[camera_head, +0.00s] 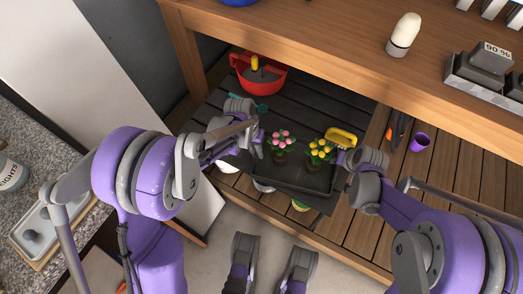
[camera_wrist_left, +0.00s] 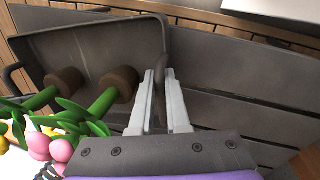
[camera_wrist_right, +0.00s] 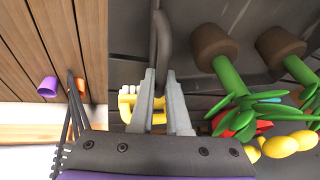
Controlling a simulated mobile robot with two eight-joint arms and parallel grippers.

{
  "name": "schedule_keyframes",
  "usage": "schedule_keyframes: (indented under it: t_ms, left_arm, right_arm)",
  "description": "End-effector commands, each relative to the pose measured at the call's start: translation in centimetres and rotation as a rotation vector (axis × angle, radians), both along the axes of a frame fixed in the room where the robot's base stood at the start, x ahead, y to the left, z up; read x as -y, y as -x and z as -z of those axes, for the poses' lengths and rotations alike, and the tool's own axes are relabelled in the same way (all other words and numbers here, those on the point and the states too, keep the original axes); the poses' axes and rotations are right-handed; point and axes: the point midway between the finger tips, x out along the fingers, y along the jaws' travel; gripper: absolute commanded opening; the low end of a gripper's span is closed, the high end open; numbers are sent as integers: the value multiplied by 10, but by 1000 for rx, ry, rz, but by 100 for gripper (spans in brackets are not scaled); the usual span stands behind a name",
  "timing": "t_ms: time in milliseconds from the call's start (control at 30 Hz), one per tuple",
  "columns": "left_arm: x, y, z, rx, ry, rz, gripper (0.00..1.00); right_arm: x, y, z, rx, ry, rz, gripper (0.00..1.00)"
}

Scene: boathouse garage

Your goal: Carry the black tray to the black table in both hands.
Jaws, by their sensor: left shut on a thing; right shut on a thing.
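The black tray (camera_head: 308,182) shows in the middle of the head view, with a pink-flowered pot plant (camera_head: 281,142) and a yellow-flowered pot plant (camera_head: 319,151) standing upright in it. It is over the front part of the black slatted table (camera_head: 305,108); I cannot tell whether it touches the boards. My left gripper (camera_head: 256,146) is shut on the tray's left end, and the tray also shows in the left wrist view (camera_wrist_left: 105,32). My right gripper (camera_head: 347,166) is shut on the handle at its right end, seen in the right wrist view (camera_wrist_right: 160,45).
A red tub (camera_head: 247,83) stands at the table's back left, a teal tool (camera_head: 262,108) before it. A yellow-handled thing (camera_head: 342,136) is by my right gripper. A purple cup (camera_head: 419,142) stands on brown boards to the right. A wooden shelf (camera_head: 340,50) overhangs the back.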

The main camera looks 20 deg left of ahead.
Motion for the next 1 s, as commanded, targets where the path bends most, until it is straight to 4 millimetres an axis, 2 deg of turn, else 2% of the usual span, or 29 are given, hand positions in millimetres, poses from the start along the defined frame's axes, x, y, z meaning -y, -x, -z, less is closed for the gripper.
schedule_keyframes:
  t_ms: [67,100,267,533,667,767,1000]
  left_arm:
    - [0,-1,7,-1,0,0,0]
    - [0,-1,8,-1,0,0,16]
    - [0,-1,5,-1,0,0,44]
    - [0,-1,5,-1,0,0,44]
    - [-2,-1,-3,-1,0,-1,44]
    - [-5,-1,-18,-1,0,-1,44]
    - [-15,-1,-69,0,0,-1,44]
  right_arm:
    - [0,-1,7,-1,0,0,0]
    - [0,-1,8,-1,0,0,16]
    - [0,-1,5,-1,0,0,44]
    - [0,-1,5,-1,0,0,44]
    - [0,-1,5,-1,0,0,44]
    - [0,-1,5,-1,0,0,44]
    - [0,-1,5,-1,0,0,44]
